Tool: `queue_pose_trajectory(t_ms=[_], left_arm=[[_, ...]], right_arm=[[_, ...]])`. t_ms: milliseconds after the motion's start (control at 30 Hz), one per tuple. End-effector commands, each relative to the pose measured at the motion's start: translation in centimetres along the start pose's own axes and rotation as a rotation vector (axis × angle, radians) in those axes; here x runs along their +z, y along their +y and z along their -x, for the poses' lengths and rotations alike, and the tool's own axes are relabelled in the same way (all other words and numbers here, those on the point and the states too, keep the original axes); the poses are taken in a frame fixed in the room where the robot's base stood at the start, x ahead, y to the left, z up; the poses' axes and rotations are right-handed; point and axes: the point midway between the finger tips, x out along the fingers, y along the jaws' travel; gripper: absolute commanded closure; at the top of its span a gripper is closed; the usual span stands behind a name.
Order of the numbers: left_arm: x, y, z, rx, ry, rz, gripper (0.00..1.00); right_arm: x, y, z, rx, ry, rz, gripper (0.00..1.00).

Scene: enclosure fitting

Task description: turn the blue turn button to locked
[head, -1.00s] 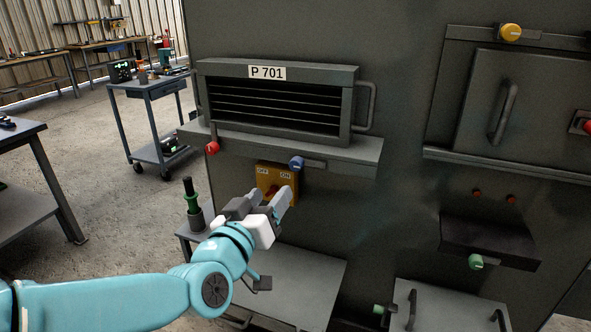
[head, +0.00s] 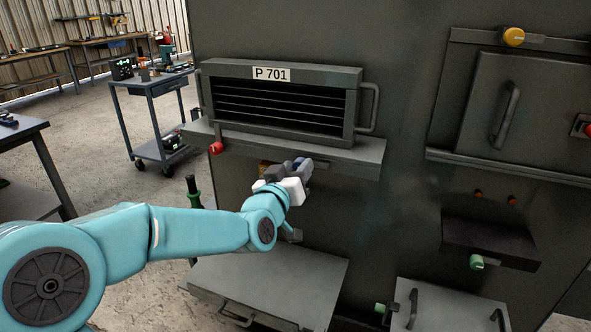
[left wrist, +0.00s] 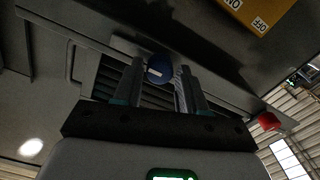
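The blue turn button (head: 299,162) sits under the ledge below the P 701 vent box, mostly hidden by my left gripper in the head view. In the left wrist view the round blue button (left wrist: 158,70) carries a short pale mark and appears between the two fingertips. My left gripper (head: 303,166) is open, with its fingers (left wrist: 161,77) on either side of the button in the picture. I cannot tell whether they touch it. My right gripper is not in view.
The yellow ON/OFF plate (left wrist: 252,10) is close beside the button and mostly covered in the head view. The ledge (head: 345,153) juts out just above my gripper. A red knob (head: 216,148) is at the ledge's left. A grey shelf (head: 290,280) lies below.

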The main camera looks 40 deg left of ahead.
Motion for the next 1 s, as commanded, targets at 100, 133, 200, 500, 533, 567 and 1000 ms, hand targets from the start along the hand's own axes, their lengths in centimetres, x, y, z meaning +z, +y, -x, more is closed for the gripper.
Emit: queue_pose_trajectory(t_ms=[100, 133, 200, 500, 533, 567, 1000], left_arm=[[0.0, 0.0, 0.0, 0.000, 0.000, 0.000, 0.99], [0.0, 0.0, 0.0, 0.000, 0.000, 0.000, 1.00], [0.0, 0.0, 0.0, 0.000, 0.000, 0.000, 1.00], [0.2, -0.1, 0.1, 0.001, 0.002, 0.059, 1.00], [0.3, -0.1, 0.1, 0.001, 0.003, 0.073, 1.00], [0.3, -0.1, 0.1, 0.001, 0.003, 0.090, 1.00], [0.5, -0.2, 0.1, 0.002, 0.004, 0.467, 1.00]], right_arm=[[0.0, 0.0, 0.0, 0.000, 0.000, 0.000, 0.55], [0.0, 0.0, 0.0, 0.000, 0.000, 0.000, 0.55], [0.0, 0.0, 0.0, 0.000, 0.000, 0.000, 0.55], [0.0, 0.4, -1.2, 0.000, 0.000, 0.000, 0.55], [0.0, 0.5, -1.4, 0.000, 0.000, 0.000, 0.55], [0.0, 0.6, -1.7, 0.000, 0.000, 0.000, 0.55], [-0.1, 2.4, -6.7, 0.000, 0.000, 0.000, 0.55]])
